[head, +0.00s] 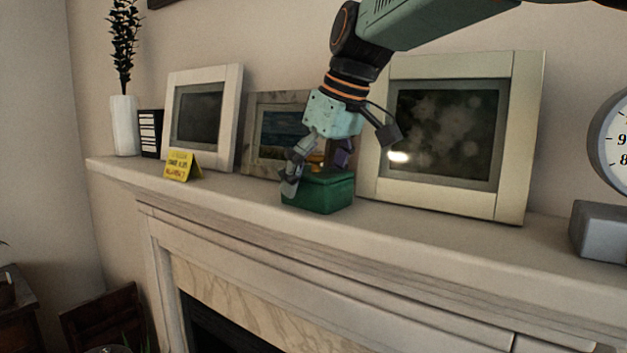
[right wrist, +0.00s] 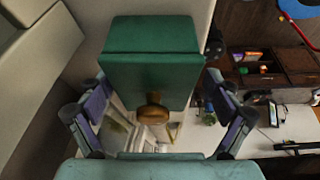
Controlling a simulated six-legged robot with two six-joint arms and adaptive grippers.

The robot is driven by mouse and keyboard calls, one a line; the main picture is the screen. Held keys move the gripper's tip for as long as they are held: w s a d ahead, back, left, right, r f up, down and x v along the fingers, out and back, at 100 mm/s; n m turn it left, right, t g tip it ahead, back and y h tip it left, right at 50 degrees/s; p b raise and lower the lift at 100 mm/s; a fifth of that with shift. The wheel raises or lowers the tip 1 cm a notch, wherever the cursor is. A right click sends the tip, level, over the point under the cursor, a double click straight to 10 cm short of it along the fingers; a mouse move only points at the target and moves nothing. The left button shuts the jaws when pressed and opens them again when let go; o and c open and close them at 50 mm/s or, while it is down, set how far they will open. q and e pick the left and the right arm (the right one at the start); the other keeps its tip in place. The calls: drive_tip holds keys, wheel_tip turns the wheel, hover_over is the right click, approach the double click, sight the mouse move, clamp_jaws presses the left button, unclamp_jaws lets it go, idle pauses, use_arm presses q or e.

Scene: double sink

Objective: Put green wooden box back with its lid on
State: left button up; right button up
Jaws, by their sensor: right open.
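The green wooden box (head: 322,197) stands upright on the mantel shelf, near its front edge. Its green lid is on top and looks seated, with a round golden-brown knob that shows clearly in the right wrist view (right wrist: 153,110). My right gripper (head: 317,170) is above the box, pointing down, with its fingers spread on either side of the lid. In the right wrist view the box (right wrist: 152,36) lies between and beyond the two open fingers, with a gap on each side. The fingers partly hide the lid in the head view. My left gripper is not in view.
A large cream frame (head: 520,140) stands right of the box, and a smaller picture frame (head: 262,165) close behind it. A yellow folded card (head: 180,167) and a white frame (head: 232,105) stand left. A scale-like dial (head: 605,140) is far right. The shelf (head: 235,187) left of the box is clear.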

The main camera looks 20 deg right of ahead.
drive_tip(key=shift+s+d+r, duration=0.1)
drive_tip(key=shift+d+r, duration=0.3)
drive_tip(key=shift+r, duration=0.15)
drive_tip(key=shift+s+d+r, duration=0.1)
drive_tip(key=shift+d+r, duration=0.25)
drive_tip(key=shift+r, duration=0.2)
drive_tip(key=v, duration=0.3)
drive_tip(key=p+v, duration=0.1)
drive_tip(key=v, duration=0.2)
drive_tip(key=a+v, duration=0.1)
drive_tip(key=v, duration=0.2)
drive_tip(key=shift+s, duration=0.2)
drive_tip(key=b+x, duration=0.1)
drive_tip(key=x, duration=1)
drive_tip(key=shift+d+f, duration=0.1)
drive_tip(key=shift+f, duration=0.25)
drive_tip(key=shift+w+d+r, duration=0.15)
drive_tip(key=shift+w+r, duration=0.1)
drive_tip(key=shift+r, duration=0.5)
drive_tip(key=shift+s+r, duration=0.15)
drive_tip(key=shift+s, duration=0.1)
